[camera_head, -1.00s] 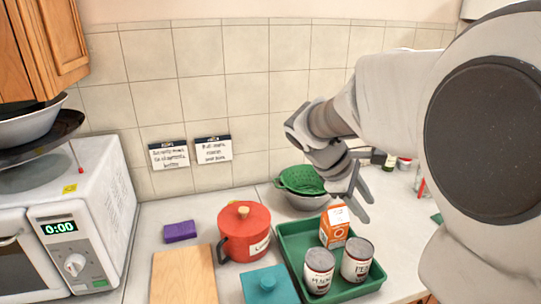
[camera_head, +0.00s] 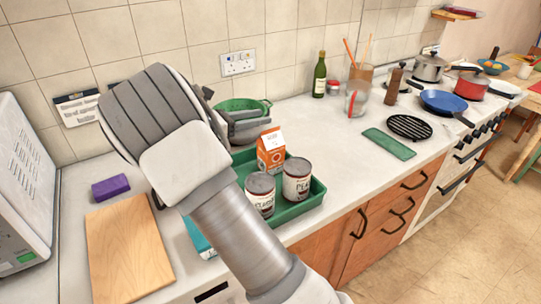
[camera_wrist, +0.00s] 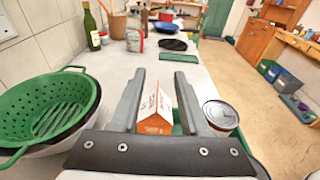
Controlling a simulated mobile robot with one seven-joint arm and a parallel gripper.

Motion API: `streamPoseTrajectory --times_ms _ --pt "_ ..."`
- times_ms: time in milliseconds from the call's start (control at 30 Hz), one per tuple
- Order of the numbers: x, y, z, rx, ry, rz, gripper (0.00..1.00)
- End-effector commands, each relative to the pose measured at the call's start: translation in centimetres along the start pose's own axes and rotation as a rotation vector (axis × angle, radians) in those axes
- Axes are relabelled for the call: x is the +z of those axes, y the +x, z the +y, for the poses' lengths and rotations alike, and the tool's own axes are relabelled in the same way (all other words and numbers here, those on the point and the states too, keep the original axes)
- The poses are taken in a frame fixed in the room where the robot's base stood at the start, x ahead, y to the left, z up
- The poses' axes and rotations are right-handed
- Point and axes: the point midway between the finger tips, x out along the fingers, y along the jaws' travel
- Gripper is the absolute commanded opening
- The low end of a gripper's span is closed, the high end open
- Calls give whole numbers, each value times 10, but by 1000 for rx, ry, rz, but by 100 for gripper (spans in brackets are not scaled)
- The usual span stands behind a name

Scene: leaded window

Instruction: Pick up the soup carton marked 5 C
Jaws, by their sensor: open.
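The orange soup carton (camera_head: 270,152) with a white gabled top stands upright in a green tray (camera_head: 313,196). Its marking is too small to read. In the wrist view the carton (camera_wrist: 155,110) shows between the two fingers of my gripper (camera_wrist: 160,80). The fingers are apart and nothing is held. In the head view my gripper (camera_head: 264,122) comes from the left, its fingers pointing right, close to the carton's upper left. I cannot tell whether the carton is within the fingers' depth.
Two cans, one nearer (camera_head: 260,193) and one to the right (camera_head: 297,180), stand in the tray before the carton. A green colander (camera_wrist: 50,105) sits in a bowl beside my gripper. A bottle (camera_head: 319,75) stands behind.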

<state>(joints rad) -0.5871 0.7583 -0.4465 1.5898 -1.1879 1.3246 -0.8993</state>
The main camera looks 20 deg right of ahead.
Motion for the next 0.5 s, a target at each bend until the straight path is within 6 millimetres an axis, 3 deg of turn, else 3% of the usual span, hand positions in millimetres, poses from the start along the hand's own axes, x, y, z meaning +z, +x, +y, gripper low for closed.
streamPoseTrajectory --times_ms 33,233,333,500 --pt "-14 2 0 -1 -6 0 45" --pt "-54 8 0 -2 -2 1 45" --pt "-49 25 -1 -3 2 2 45" --pt "-49 34 0 -1 2 3 45"
